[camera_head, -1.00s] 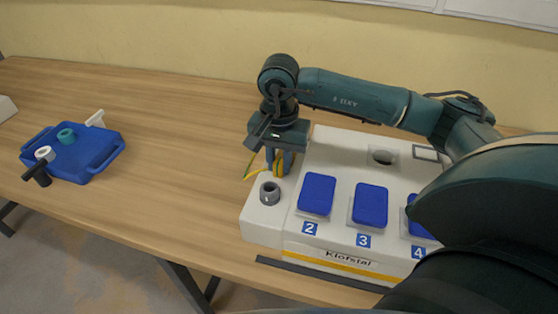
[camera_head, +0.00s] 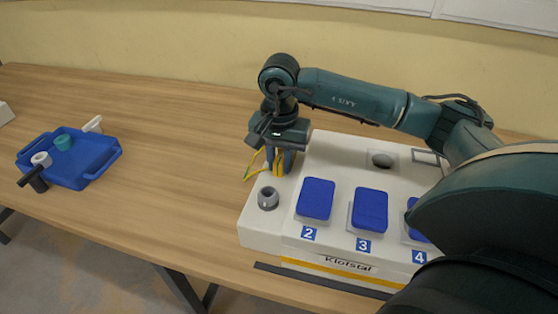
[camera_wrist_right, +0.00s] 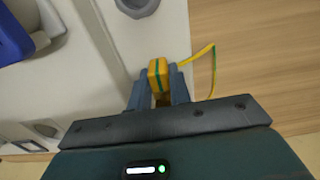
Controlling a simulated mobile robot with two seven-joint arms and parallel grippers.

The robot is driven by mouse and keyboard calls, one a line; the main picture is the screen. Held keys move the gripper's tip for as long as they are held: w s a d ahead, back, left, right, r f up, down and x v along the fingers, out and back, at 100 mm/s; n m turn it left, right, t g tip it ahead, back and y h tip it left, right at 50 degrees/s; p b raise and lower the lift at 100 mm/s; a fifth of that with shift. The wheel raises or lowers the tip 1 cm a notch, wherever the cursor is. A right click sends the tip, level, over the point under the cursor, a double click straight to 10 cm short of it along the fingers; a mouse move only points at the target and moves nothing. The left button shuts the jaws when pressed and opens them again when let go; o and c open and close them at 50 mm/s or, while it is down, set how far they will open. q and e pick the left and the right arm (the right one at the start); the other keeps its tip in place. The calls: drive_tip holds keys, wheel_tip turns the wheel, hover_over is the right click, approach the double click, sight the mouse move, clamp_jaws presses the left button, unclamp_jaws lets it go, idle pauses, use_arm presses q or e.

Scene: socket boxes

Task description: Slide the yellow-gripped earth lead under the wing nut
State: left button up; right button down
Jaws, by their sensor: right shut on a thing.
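My right gripper (camera_head: 279,172) is shut on the yellow grip of the earth lead (camera_wrist_right: 158,75), which has a green stripe. It holds the grip upright at the left rear of the white socket box (camera_head: 264,234). The lead's thin yellow-green wire (camera_head: 250,167) loops out to the left of the fingers; it also shows in the right wrist view (camera_wrist_right: 212,68). I cannot make out a wing nut in either view; the gripper hides part of the box. My left gripper is not in view.
A grey ring-shaped socket (camera_head: 268,198) stands on the box just in front of the gripper. Blue covers (camera_head: 315,198) line the box's front. A blue tray (camera_head: 88,172) with a teal part (camera_head: 63,143) lies far left. The table between is clear.

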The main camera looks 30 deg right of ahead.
drive_tip(key=shift+w+d, duration=0.1)
drive_tip(key=shift+d, duration=0.05)
drive_tip(key=shift+w+d+b, duration=0.3)
drive_tip(key=shift+d+b, duration=0.05)
drive_tip(key=c, duration=1.2)
unclamp_jaws()
